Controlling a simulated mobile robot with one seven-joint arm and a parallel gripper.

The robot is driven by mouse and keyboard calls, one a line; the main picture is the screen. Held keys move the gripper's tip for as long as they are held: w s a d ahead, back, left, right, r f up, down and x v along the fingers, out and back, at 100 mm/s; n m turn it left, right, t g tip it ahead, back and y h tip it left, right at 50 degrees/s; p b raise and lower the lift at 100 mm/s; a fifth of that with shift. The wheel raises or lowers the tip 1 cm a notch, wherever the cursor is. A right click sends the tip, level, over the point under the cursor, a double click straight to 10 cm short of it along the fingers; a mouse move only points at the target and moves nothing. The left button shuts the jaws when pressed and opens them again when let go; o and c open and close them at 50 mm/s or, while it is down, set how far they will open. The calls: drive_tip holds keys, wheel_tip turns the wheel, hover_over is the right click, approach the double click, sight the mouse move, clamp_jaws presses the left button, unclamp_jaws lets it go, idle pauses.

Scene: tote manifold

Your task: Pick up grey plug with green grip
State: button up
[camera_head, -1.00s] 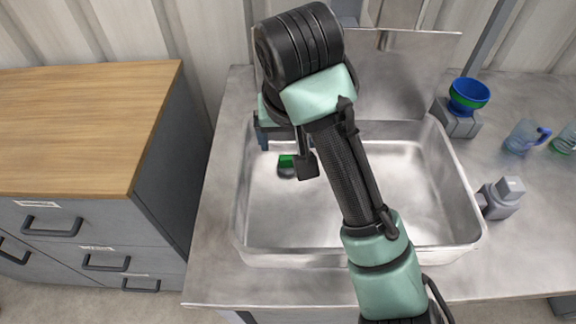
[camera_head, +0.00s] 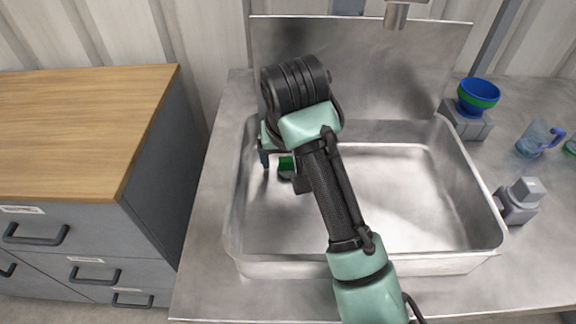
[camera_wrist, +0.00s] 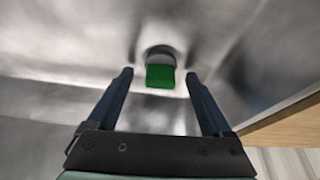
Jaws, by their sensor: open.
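The grey plug with the green grip (camera_head: 286,166) lies on the floor of the metal sink (camera_head: 400,205), towards its left side. In the wrist view its green grip (camera_wrist: 160,76) and grey round base (camera_wrist: 161,54) show between and a little beyond the fingertips. My gripper (camera_wrist: 160,73) is open, with one dark blue finger on each side of the plug and gaps on both sides. In the head view my arm hides part of the gripper and part of the plug. A finger (camera_head: 265,160) shows just left of the plug.
The sink walls surround the gripper, with the raised metal back panel (camera_head: 360,65) behind. A tap (camera_head: 396,14) hangs at the top. A blue and green bowl (camera_head: 478,95), a jug (camera_head: 538,138) and a grey block-like fitting (camera_head: 520,198) stand right. Wood-topped drawers (camera_head: 80,130) stand left.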

clamp_jaws()
idle(0.3)
drive_tip(key=shift+r, duration=0.1)
